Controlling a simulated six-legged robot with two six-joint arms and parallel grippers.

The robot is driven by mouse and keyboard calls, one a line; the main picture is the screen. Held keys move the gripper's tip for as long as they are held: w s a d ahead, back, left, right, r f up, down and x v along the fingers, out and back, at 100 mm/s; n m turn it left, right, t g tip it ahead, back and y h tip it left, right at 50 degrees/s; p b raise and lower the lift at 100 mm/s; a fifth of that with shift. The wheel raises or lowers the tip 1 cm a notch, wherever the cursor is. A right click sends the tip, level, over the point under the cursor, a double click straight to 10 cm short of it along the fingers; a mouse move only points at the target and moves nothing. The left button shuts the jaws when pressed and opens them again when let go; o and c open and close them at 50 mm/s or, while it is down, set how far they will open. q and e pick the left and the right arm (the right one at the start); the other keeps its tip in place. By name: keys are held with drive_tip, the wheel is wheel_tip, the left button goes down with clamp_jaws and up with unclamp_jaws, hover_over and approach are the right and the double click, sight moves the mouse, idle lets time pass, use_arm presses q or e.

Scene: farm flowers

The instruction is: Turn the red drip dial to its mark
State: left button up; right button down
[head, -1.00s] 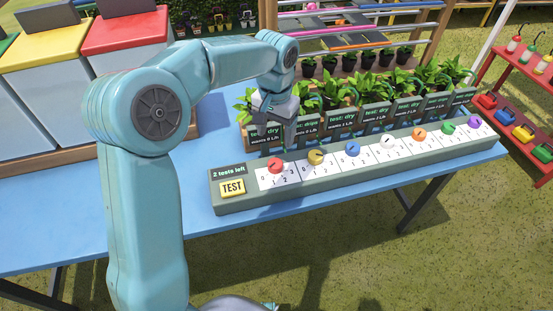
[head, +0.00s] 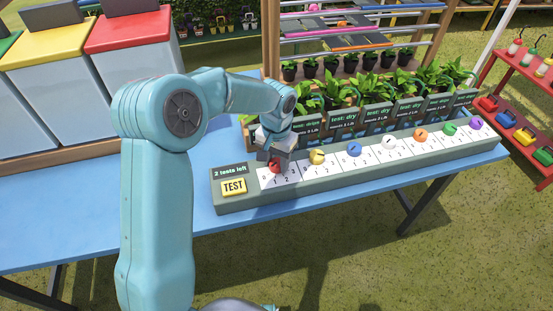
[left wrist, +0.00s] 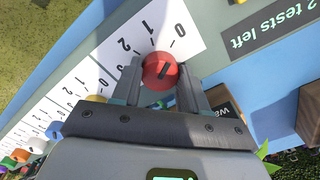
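The red dial (head: 275,167) sits at the near end of a long grey-green panel (head: 330,181), over a white scale. In the left wrist view the red dial (left wrist: 160,72) shows a dark pointer line and the numbers 0, 1, 2 around it. My left gripper (head: 276,157) is at the dial from above. In the left wrist view my left gripper (left wrist: 160,82) has one finger on each side of the dial, apart, and looks open; whether a fingertip touches it is hard to tell. No target mark can be made out. My right gripper is not in view.
A yellow TEST button (head: 234,187) sits left of the dial, under a "2 tests left" sign. A yellow dial (head: 317,157) and several others continue to the right. Potted plants with signs (head: 342,122) stand right behind the panel. Bins stand at the back left.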

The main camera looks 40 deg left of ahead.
use_arm(q)
drive_tip(key=c, duration=0.4)
drive_tip(key=n+b, duration=0.1)
drive_tip(key=n, duration=0.2)
drive_tip(key=shift+w+n+b, duration=0.1)
drive_tip(key=shift+n+b, duration=0.2)
drive_tip(key=shift+n, duration=0.1)
drive_tip(key=shift+n+b, duration=0.5)
drive_tip(key=shift+n, duration=1.4)
drive_tip(key=shift+r, duration=0.1)
drive_tip(key=o, duration=1.1)
